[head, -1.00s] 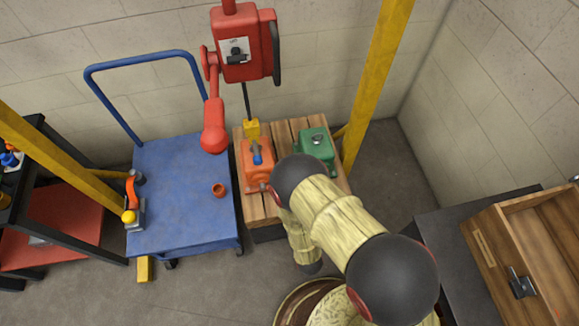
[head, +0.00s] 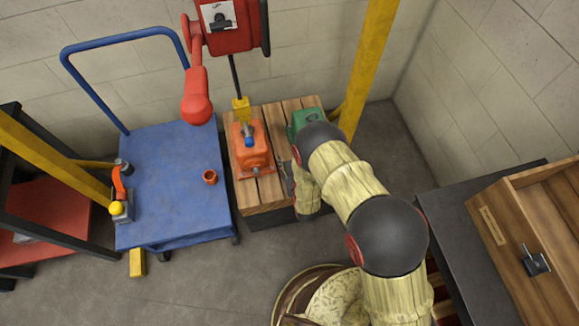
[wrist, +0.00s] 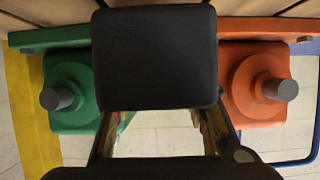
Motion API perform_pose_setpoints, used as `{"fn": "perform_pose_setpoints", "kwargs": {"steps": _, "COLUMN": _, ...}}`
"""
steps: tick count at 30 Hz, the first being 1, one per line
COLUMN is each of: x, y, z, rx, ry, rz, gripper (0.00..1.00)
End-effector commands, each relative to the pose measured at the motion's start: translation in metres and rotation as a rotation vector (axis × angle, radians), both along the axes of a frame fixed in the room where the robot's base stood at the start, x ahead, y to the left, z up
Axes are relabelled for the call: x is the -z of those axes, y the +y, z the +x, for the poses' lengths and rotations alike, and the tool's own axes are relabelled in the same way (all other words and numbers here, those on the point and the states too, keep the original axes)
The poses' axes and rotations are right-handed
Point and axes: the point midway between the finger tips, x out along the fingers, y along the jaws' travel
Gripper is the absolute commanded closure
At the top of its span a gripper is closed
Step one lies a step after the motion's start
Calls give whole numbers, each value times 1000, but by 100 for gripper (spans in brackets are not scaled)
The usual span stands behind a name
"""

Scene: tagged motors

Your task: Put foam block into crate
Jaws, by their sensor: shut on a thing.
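The foam block is a dark grey, rounded block (wrist: 155,58) in the wrist view. My gripper (wrist: 162,118) is shut on it, with one finger at each side of its lower edge. In the head view my gripper (head: 287,178) is a small dark shape by the wooden stand, beside the orange motor; the block cannot be made out there. An open wooden crate (head: 497,240) with a dark latch is at the right edge of the head view, cut off by the frame. Its inside is only partly visible.
The orange motor (head: 252,152) and green motor (head: 304,120) sit on the wooden stand (head: 270,190); they flank the block in the wrist view. A blue cart (head: 170,190) stands left. A yellow post (head: 367,70) rises behind.

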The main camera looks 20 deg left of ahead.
Motion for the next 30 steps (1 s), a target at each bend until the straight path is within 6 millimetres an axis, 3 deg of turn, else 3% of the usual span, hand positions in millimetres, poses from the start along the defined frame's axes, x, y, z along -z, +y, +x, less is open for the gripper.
{"fn": "perform_pose_setpoints", "kwargs": {"steps": 7, "x": 35, "y": 1, "z": 3, "rx": 0, "ry": 1, "rz": -1, "gripper": 69}}
{"fn": "perform_pose_setpoints", "kwargs": {"steps": 19, "x": 38, "y": 1, "z": 3, "rx": 1, "ry": 0, "rz": 0, "gripper": 69}}
{"fn": "perform_pose_setpoints", "kwargs": {"steps": 20, "x": 37, "y": 1, "z": 3, "rx": 0, "ry": -1, "rz": 1, "gripper": 54}}
{"fn": "perform_pose_setpoints", "kwargs": {"steps": 30, "x": 37, "y": 1, "z": 3, "rx": 1, "ry": 0, "rz": 0, "gripper": 38}}
